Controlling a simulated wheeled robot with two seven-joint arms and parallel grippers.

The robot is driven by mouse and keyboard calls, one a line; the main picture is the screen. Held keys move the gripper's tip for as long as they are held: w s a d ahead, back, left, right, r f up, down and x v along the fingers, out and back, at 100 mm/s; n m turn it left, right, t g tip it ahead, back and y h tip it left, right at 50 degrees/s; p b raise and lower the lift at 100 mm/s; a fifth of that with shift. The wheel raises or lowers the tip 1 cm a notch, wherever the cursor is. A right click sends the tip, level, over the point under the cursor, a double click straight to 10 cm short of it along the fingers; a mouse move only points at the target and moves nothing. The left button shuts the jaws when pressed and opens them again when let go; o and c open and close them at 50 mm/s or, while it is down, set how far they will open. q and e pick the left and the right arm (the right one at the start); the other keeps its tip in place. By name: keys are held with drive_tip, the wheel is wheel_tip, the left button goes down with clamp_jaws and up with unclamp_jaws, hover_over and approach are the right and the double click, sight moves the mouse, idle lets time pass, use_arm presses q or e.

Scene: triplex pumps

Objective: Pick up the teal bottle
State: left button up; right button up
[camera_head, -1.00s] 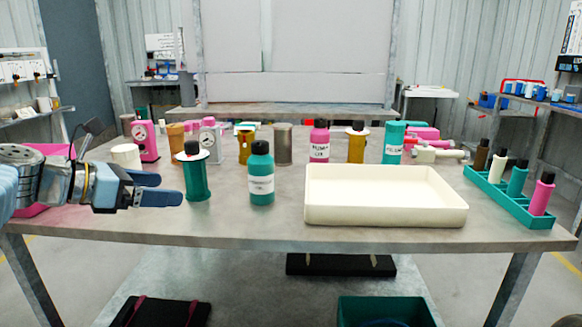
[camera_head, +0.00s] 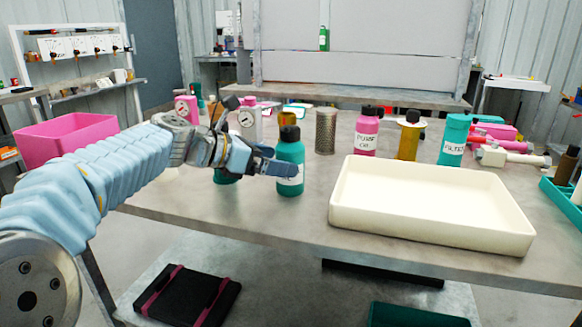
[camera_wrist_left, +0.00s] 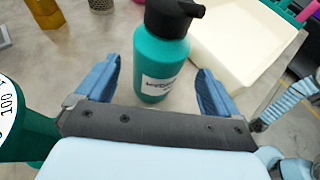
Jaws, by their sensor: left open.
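The teal bottle (camera_head: 290,160) with a black cap and white label stands upright on the grey table, left of the cream tray. In the left wrist view the teal bottle (camera_wrist_left: 163,58) stands just beyond and between the two blue fingers. My left gripper (camera_head: 280,168) is open and close to the bottle, its fingers overlapping the bottle's label in the head view. In the left wrist view my left gripper (camera_wrist_left: 157,85) has a finger on each side of the bottle, with gaps visible. My right gripper is not in the head view.
A cream tray (camera_head: 430,243) lies right of the bottle. A dark teal cylinder (camera_head: 226,178) is partly hidden behind my left gripper. A pink bottle (camera_head: 366,132), a gold cylinder (camera_head: 409,138) and another teal container (camera_head: 453,140) stand behind the tray. A pink bin (camera_head: 66,139) is at left.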

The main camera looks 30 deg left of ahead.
use_arm(q)
drive_tip(key=x, duration=0.5)
drive_tip(key=shift+a+f, duration=0.1)
drive_tip(key=shift+a, duration=0.1)
drive_tip(key=shift+c, duration=0.3)
drive_tip(key=c, duration=1.2)
